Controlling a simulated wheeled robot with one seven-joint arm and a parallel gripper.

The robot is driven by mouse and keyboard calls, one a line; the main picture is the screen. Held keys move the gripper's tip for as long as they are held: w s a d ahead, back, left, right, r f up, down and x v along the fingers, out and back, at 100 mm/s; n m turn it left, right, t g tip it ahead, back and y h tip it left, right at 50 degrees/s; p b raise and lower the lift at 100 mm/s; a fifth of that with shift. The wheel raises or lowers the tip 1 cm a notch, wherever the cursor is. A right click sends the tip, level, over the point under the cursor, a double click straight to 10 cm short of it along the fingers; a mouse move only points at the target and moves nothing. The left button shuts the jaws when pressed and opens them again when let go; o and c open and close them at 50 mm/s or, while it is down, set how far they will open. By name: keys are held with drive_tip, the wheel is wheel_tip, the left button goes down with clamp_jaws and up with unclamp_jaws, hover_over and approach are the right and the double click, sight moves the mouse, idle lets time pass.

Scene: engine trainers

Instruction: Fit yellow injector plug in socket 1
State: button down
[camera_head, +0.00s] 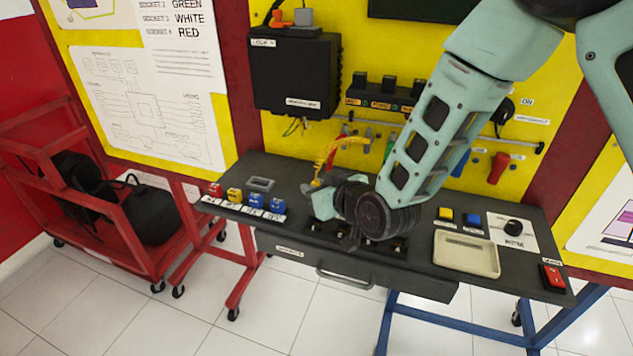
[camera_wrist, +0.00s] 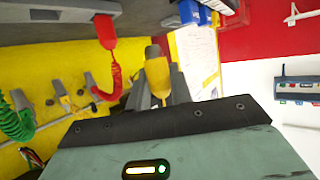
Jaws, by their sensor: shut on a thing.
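My gripper (camera_wrist: 158,90) is shut on the yellow plug (camera_wrist: 157,72), which stands between its two fingers in the wrist view. In the head view my gripper (camera_head: 322,203) is over the middle of the dark bench, and a yellow coiled cable (camera_head: 332,152) rises from it. The plug itself is mostly hidden there by my wrist. Small black fittings, which look like the sockets (camera_head: 399,246), lie along the bench's front, partly covered by my arm. I cannot tell which is socket 1, nor see any contact between plug and socket.
A red plug (camera_head: 498,167) and a blue plug (camera_head: 460,162) hang on the yellow board behind the bench. Coloured blocks (camera_head: 256,201) stand at the bench's left. A beige tray (camera_head: 467,254) and a red switch (camera_head: 552,276) are at the right.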

drive_tip(key=shift+f+b, duration=1.35)
drive_tip(key=shift+f, duration=0.95)
drive_tip(key=shift+f+b, duration=0.3)
drive_tip(key=shift+b, duration=0.05)
drive_tip(key=shift+f+b, duration=0.8)
drive_tip(key=shift+b, duration=0.2)
drive_tip(key=c, duration=1.5)
unclamp_jaws()
drive_tip(key=shift+s, duration=0.1)
drive_tip(key=shift+r+p+v, duration=0.25)
drive_tip(key=shift+p+v, duration=0.05)
drive_tip(key=shift+v, duration=0.95)
drive_tip(key=shift+r+p+v, duration=0.2)
drive_tip(key=shift+p+v, duration=0.05)
drive_tip(key=shift+v, duration=0.95)
